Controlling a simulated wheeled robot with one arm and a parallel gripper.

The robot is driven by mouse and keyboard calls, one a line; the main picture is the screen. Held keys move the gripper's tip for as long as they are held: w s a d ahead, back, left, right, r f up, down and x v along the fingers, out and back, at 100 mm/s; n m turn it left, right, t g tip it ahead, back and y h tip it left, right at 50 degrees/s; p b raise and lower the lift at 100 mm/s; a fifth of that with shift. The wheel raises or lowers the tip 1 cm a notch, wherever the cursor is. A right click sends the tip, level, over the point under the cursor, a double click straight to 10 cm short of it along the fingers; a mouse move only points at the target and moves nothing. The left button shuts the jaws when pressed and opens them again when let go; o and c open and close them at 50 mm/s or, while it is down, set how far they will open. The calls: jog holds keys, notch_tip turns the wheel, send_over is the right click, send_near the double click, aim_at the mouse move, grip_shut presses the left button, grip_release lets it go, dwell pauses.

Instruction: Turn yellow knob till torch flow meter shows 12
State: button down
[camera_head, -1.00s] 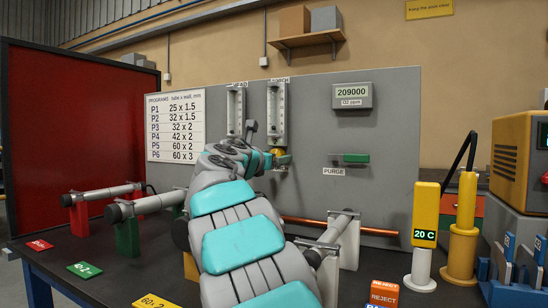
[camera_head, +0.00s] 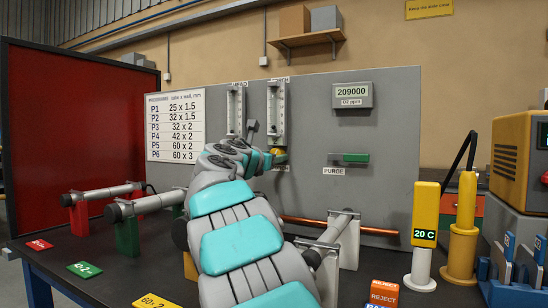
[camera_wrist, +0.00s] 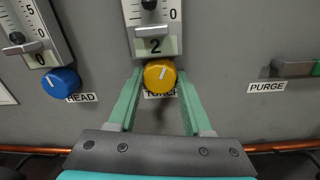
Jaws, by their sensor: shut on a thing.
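The yellow knob (camera_wrist: 160,75) sits on the grey panel below the torch flow meter (camera_wrist: 152,28), whose lower plate reads 2. Its white pointer line tilts up and to the right. My gripper (camera_wrist: 160,84) has its two green fingers on either side of the knob, shut on it. In the head view the torch flow meter (camera_head: 277,107) stands upright on the panel, and the yellow knob (camera_head: 280,157) shows just beyond my gripper (camera_head: 268,160). The label under the knob is partly hidden by the knob and fingers.
A blue knob (camera_wrist: 61,82) under the head flow meter (camera_wrist: 25,32) is left of my gripper. A green purge handle (camera_head: 355,159) is to the right on the panel. A copper pipe (camera_head: 300,222) runs low along the panel. Tubes on stands (camera_head: 128,236) occupy the bench.

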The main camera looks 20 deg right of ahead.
jog(key=m, duration=0.4)
jog(key=shift+f, duration=0.1)
jog(key=shift+c, duration=1.6)
grip_release()
jog(key=b+v, duration=0.1)
jog(key=v, duration=0.7)
